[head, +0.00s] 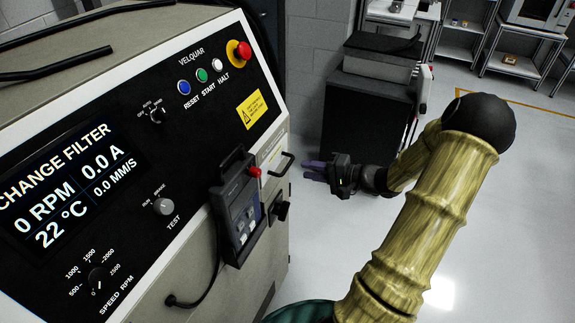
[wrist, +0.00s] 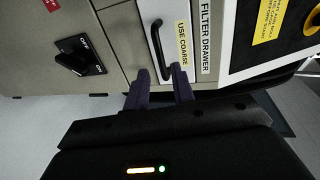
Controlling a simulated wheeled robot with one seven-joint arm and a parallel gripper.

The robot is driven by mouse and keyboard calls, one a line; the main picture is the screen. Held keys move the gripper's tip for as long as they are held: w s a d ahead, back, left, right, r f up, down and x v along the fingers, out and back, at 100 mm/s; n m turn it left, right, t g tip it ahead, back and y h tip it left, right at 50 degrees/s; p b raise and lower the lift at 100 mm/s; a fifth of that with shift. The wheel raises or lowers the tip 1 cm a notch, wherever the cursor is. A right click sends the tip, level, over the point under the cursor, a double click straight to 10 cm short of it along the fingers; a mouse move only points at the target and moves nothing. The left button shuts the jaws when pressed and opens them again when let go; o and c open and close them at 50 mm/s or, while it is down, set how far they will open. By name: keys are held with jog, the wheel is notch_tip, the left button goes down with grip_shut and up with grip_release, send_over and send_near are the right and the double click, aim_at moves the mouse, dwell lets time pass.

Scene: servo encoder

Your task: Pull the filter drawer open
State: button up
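The filter drawer (wrist: 186,12) is a pale panel in the machine's side, with "USE COARSE" and "FILTER DRAWER" labels beside its handle in the wrist view. It looks flush with the side. Its black bar handle (wrist: 158,45) also shows in the head view (head: 284,165). My gripper (wrist: 161,78) has two purple fingers, spread open and empty, pointing at the drawer front. In the wrist view the near end of the handle appears between the fingertips. In the head view the fingertips (head: 306,171) are a little right of the handle, seemingly apart from it.
A black rotary switch (wrist: 78,55) sits beside the drawer. A pendant (head: 238,210) with a cable hangs on the machine's front corner. The display (head: 62,185) reads "CHANGE FILTER". A dark cabinet (head: 362,125) stands behind my gripper. The floor (head: 510,210) at right is clear.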

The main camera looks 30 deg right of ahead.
aim_at(288, 166)
jog(key=p+x, duration=0.1)
jog(key=x, duration=0.6)
jog(key=shift+w+a, duration=0.25)
jog(key=shift+w, duration=0.05)
grip_shut()
